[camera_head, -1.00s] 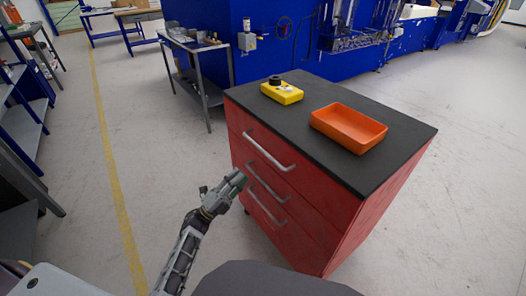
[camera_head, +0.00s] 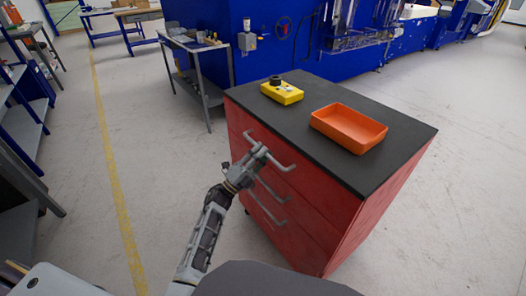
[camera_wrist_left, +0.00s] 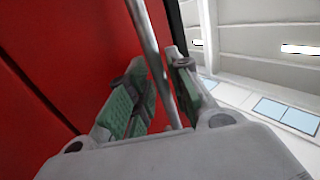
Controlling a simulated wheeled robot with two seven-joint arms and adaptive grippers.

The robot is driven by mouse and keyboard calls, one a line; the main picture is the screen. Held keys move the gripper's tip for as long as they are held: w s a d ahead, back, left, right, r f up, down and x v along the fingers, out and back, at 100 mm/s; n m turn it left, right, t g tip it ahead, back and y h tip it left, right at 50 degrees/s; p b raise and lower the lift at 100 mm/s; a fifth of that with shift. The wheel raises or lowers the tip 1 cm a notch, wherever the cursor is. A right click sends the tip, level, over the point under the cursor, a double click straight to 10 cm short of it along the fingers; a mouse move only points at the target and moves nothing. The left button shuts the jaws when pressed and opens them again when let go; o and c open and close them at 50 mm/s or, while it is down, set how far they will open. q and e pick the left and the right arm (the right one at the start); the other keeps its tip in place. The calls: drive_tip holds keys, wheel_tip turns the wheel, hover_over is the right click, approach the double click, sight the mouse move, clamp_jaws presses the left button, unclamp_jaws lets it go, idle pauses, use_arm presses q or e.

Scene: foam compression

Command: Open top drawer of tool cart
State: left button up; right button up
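The red tool cart (camera_head: 345,235) has a dark top and three drawers with silver bar handles. The top drawer (camera_head: 320,192) looks shut, flush with the cart front. My left gripper (camera_head: 262,153) is at the top drawer handle (camera_head: 284,166) and hides part of it. In the left wrist view, the handle bar (camera_wrist_left: 150,48) runs between the two green-padded fingers (camera_wrist_left: 163,98). The fingers stand apart with the bar between them, and a gap shows beside it. My right gripper is not in view.
A yellow box with a black knob (camera_head: 283,93) and an orange tray (camera_head: 348,128) stand on the cart top. The middle drawer handle (camera_head: 272,193) and bottom handle (camera_head: 264,208) stick out below. Bare floor surrounds the cart's front. A side table (camera_head: 196,48) stands behind left.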

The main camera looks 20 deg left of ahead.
use_arm(q)
drive_tip(key=shift+w+d+r, duration=0.25)
drive_tip(key=shift+w+r, duration=0.05)
drive_tip(key=shift+w, duration=0.05)
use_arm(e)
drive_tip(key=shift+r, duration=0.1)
use_arm(q)
drive_tip(key=shift+c, duration=0.4)
clamp_jaws()
drive_tip(key=shift+s+a, duration=0.1)
drive_tip(key=shift+s, duration=0.05)
